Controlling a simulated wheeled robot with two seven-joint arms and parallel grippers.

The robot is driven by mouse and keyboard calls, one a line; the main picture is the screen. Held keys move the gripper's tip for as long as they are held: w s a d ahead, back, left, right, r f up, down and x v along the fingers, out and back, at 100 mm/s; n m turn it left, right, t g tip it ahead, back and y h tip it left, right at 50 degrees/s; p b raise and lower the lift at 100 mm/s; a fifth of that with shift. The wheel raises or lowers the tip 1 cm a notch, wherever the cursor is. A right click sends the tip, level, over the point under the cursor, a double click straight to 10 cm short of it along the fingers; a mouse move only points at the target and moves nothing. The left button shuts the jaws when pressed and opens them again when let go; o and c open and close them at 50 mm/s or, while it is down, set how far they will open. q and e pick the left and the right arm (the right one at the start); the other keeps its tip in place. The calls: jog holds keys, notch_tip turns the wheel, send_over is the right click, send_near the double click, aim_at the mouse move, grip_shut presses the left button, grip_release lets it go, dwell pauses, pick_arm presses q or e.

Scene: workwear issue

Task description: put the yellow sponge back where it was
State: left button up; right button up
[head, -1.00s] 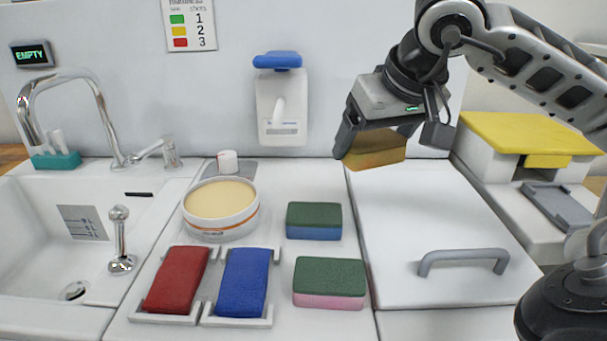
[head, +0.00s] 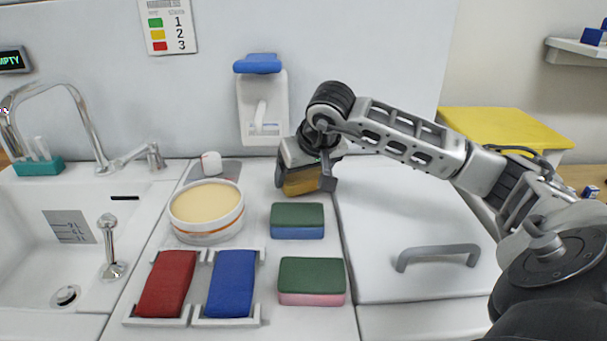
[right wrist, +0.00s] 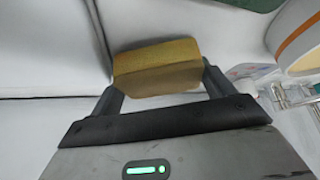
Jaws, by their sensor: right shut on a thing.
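The yellow sponge (head: 302,181) is held between the fingers of my right gripper (head: 304,186), low over the counter behind the green-and-blue sponge (head: 297,221). In the right wrist view the yellow sponge (right wrist: 157,68) sits between the two fingers of my gripper (right wrist: 160,88). Whether the sponge touches the counter I cannot tell. A green-and-pink sponge (head: 312,281) lies nearer the front, in line with the green-and-blue one. My left gripper is not in view.
A round tub of cream paste (head: 205,208) stands to the left. Red (head: 167,284) and blue (head: 232,284) pads lie in white holders in front of it. A wall dispenser (head: 263,105) hangs behind. A white lid with a grey handle (head: 438,257) lies to the right, the sink far left.

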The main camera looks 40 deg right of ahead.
jog(key=shift+f, duration=0.4)
jog(key=shift+f, duration=0.15)
jog(key=o, duration=0.6)
jog(key=shift+s+r, duration=0.1)
jog(key=shift+r, duration=0.3)
jog(key=v, duration=1.1)
jog(key=shift+s+a+r, duration=0.15)
jog(key=shift+r, duration=0.1)
